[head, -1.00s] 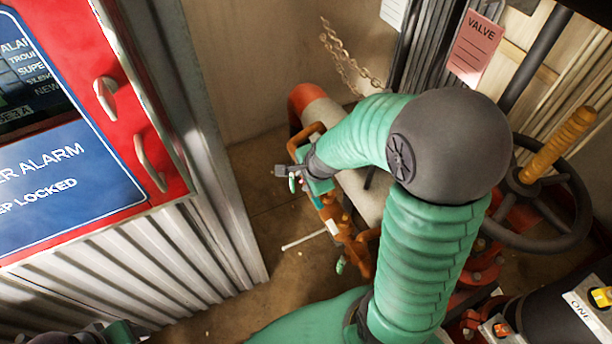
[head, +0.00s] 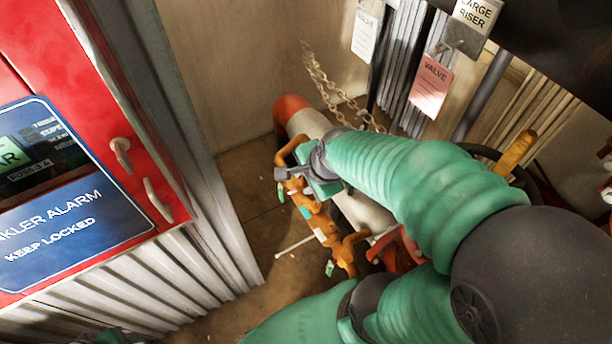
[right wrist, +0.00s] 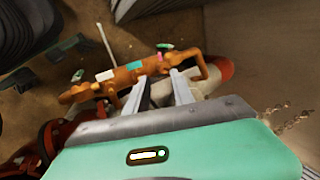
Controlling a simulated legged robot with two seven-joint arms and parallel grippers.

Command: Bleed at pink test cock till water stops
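The orange-brown test-cock assembly (head: 312,212) runs along a pale pipe with several coloured tags. In the right wrist view the assembly (right wrist: 120,78) lies just past my fingertips. A small pink piece (right wrist: 166,57) shows on its far side, nearly in line with the finger gap. A green piece sits beside it. My right gripper (head: 284,173) is over the upper end of the assembly; its fingers (right wrist: 160,80) are apart, with nothing seen gripped. I cannot tell whether they touch the pipework.
A red alarm cabinet (head: 70,130) stands left above corrugated metal. A chain (head: 330,80) hangs behind. A pink VALVE tag (head: 431,86) and a LARGE RISER sign (head: 476,14) hang at upper right. A handwheel is partly behind my right arm. A pale rod (head: 294,246) shows near the floor.

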